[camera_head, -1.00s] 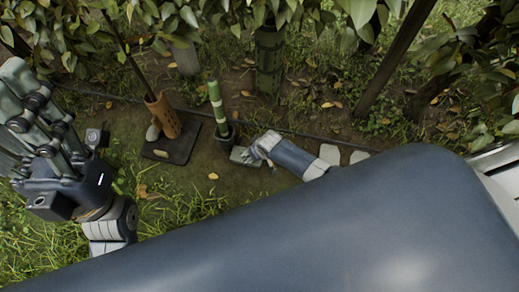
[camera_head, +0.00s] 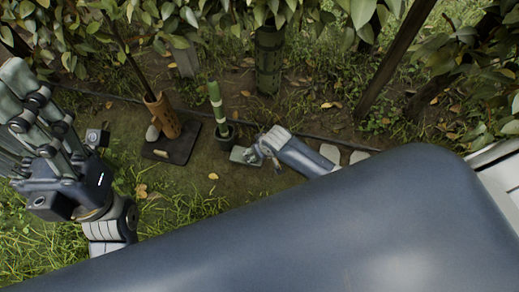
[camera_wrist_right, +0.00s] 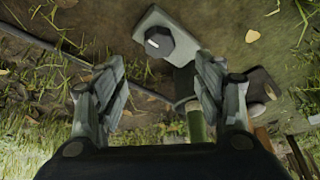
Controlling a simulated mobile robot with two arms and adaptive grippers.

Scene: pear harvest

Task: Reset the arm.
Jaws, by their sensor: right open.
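My right gripper (camera_wrist_right: 160,78) is open and empty in the right wrist view, its two grey fingers well apart over bare soil. In the head view my right arm reaches toward the ground from behind a large dark blue surface, and its gripper end (camera_head: 262,153) is close to a grey plate (camera_head: 240,156). In the right wrist view a grey plate with a dark knob (camera_wrist_right: 160,38) lies beyond the fingertips, apart from them. My left gripper (camera_head: 40,115) is raised at the left edge of the head view; its fingertips are not clear.
A green post with a pale band (camera_head: 216,103) stands in a dark base near my right gripper. Left of it, an orange-brown holder (camera_head: 163,117) stands on a dark base plate (camera_head: 173,146). Stakes, a dark green trunk (camera_head: 268,60) and foliage fill the back. Grass lies in front.

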